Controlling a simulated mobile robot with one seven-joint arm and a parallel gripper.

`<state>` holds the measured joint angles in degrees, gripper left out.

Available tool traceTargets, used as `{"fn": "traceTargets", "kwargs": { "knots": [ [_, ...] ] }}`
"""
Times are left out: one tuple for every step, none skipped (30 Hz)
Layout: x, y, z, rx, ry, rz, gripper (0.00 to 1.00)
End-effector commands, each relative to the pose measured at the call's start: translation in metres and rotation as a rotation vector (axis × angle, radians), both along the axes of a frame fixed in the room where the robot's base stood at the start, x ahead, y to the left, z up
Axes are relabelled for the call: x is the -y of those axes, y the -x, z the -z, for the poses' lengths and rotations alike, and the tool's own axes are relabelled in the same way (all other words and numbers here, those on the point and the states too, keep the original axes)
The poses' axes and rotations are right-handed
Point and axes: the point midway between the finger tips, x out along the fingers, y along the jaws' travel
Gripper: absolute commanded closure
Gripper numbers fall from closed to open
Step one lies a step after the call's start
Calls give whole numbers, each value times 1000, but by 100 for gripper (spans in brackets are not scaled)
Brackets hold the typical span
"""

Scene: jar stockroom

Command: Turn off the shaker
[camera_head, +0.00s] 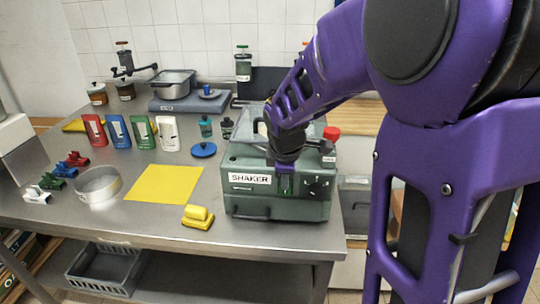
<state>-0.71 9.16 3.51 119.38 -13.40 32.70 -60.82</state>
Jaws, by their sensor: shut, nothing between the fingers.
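The shaker (247,200) is a green box-shaped machine with a white label reading "SHAKER", at the right end of the steel table. The gripper is shut and holds nothing. I cannot tell whether it touches the machine. My purple arm hides part of the shaker's top and back. The state of the switch is too small to tell.
A pot (172,86) stands behind. A red knob (331,133) is at the shaker's right.

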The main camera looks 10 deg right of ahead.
Motion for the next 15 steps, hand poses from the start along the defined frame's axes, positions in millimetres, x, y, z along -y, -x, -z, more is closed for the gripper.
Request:
{"fn": "traceTargets", "kwargs": {
  "knots": [
    [0,0,0,1,0,0,100],
    [0,0,1,2,1,0,100],
    [0,0,0,3,1,0,100],
    [0,0,0,3,1,0,100],
    [0,0,0,3,1,0,100],
    [0,0,0,3,1,0,100],
    [0,0,0,3,1,0,100],
    [0,0,-1,3,1,0,100],
    [0,0,-2,3,1,0,100],
    [0,0,-3,3,1,0,100],
    [0,0,-4,3,1,0,100],
    [0,0,-7,4,1,0,100],
    [0,0,-8,4,1,0,100],
    [0,0,-10,4,1,0,100],
    [0,0,-12,4,1,0,100]
  ]
}}
